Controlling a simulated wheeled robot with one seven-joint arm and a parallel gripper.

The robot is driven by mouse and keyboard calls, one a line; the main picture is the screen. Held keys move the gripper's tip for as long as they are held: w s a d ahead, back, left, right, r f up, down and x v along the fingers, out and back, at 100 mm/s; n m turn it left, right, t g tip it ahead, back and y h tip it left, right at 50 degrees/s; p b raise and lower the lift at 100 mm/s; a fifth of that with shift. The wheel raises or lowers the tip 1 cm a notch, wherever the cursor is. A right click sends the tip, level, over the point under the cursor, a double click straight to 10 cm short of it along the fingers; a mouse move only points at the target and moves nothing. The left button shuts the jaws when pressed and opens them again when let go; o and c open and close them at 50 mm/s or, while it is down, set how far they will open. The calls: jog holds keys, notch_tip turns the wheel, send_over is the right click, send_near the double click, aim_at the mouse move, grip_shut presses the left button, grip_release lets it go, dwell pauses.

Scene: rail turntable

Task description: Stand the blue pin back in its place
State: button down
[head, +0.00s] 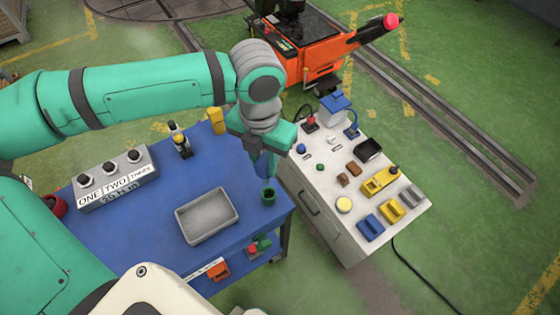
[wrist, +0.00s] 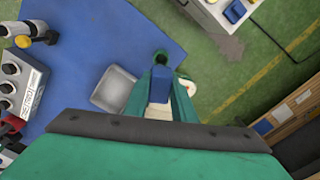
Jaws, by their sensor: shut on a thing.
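My gripper (head: 265,160) points down over the right part of the blue table and is shut on the blue pin (head: 266,170). In the wrist view, the pin (wrist: 161,84) shows as a blue block between the green fingers of my gripper (wrist: 161,78). A small dark green cup (head: 268,196) stands on the table just below the pin in the head view. It also shows beyond the pin in the wrist view (wrist: 160,56). I cannot tell whether the pin's lower end touches the cup. The fingers hide part of the pin.
A grey tray (head: 206,216) lies left of the cup. The blue table (head: 130,235) also bears a box with black knobs (head: 115,180) and a yellow block (head: 216,121). A white cabinet (head: 335,225) with several small items stands close on the right.

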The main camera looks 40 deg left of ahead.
aim_at(267, 175)
jog(key=shift+w+d, duration=0.1)
jog(key=shift+d, duration=0.05)
jog(key=shift+f, duration=0.1)
jog(key=shift+f, duration=2.8)
jog(key=shift+f, duration=2.8)
jog(key=c, duration=1.4)
grip_release()
notch_tip(267, 175, up, 11)
jog(key=shift+f, duration=0.1)
